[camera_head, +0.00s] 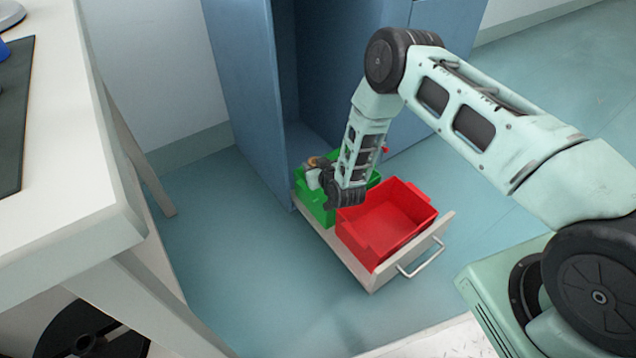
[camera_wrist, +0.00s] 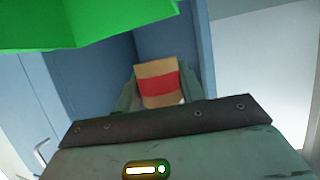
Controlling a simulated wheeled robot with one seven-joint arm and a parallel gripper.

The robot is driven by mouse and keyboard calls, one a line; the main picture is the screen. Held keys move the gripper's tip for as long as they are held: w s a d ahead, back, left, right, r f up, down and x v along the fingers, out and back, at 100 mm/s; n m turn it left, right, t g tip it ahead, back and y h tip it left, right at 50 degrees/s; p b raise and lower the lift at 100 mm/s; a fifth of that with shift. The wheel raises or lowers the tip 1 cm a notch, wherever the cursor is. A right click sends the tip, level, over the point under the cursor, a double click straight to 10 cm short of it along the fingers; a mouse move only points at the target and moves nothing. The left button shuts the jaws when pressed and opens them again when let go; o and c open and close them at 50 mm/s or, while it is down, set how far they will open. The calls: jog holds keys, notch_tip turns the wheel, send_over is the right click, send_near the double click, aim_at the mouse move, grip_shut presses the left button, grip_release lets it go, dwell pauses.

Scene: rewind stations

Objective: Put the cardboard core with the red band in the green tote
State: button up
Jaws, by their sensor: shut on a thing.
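The cardboard core with the red band (camera_wrist: 158,85) is between the fingers of my gripper (camera_wrist: 166,95) in the wrist view. My gripper is shut on it. In the head view my gripper (camera_head: 315,172) is small and partly hidden by my wrist, with a brown bit of the core (camera_head: 318,161) showing beside it. It appears over the far part of the green tote (camera_head: 313,207). The green tote sits at the back of a pulled-out drawer, partly hidden by my arm. Its green wall (camera_wrist: 85,22) also fills the wrist view's upper left, apart from the core.
A red tote (camera_head: 385,225) sits in front of the green one in the drawer (camera_head: 358,268), and looks empty. A blue cabinet (camera_head: 243,80) rises behind. A white table (camera_head: 75,190) stands at left, with a black reel (camera_head: 90,335) below. Floor between is clear.

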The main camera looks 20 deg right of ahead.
jog(key=shift+f+b, duration=0.9)
jog(key=shift+f, duration=1.4)
jog(key=shift+f+b, duration=0.45)
jog(key=shift+f, duration=0.2)
jog(key=o, duration=0.9)
jog(key=shift+o, duration=0.2)
